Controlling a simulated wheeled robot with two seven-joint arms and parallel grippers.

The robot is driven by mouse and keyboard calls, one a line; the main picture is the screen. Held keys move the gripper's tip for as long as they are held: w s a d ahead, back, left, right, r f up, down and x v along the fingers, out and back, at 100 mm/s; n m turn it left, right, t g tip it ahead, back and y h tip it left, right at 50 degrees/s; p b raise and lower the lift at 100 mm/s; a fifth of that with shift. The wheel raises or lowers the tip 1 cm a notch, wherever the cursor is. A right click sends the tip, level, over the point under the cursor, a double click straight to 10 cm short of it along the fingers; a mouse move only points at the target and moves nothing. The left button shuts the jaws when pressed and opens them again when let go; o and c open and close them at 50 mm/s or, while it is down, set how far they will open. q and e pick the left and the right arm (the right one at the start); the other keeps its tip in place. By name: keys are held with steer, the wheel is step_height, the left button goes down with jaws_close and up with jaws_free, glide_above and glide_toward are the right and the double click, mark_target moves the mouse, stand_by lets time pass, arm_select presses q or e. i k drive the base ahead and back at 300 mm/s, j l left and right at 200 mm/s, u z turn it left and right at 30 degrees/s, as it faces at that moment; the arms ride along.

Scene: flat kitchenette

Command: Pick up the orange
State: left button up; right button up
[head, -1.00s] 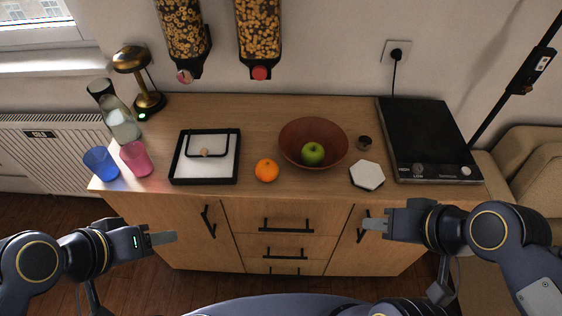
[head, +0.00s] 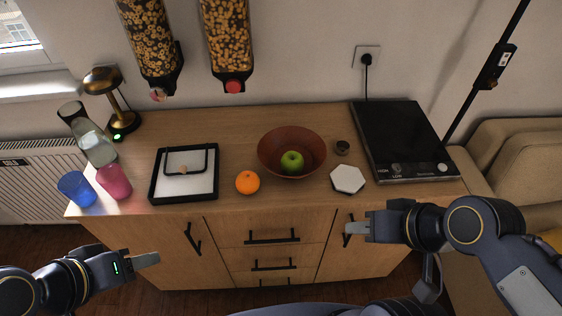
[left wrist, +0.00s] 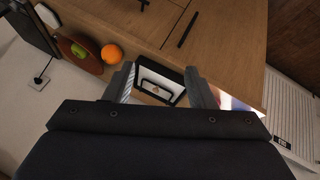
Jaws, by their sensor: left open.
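The orange (head: 247,182) sits on the wooden counter near its front edge, between a black-framed tray and a brown bowl. It also shows in the left wrist view (left wrist: 112,54), beyond the fingers and to the left. My left gripper (head: 148,260) is in front of the cabinet, below the counter top and to the left of the orange, well apart from it. In the left wrist view its two fingers (left wrist: 160,85) are spread with nothing held between them. My right gripper (head: 357,231) is in front of the cabinet to the right, apart from the orange; its finger gap is not clear.
The black-framed tray (head: 155,188) is left of the orange. The bowl (head: 268,150) holds a green apple (head: 292,162). A white hexagon (head: 347,179) and a hob (head: 405,140) are to the right. Pink (head: 114,181) and blue (head: 76,189) glasses stand at the left edge.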

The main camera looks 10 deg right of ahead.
mark_target(248, 181)
steer(key=i+l+u, duration=0.1)
steer(key=l, duration=0.7)
steer(key=i+l, duration=0.1)
steer(key=l, duration=0.7)
steer(key=u, duration=1.55)
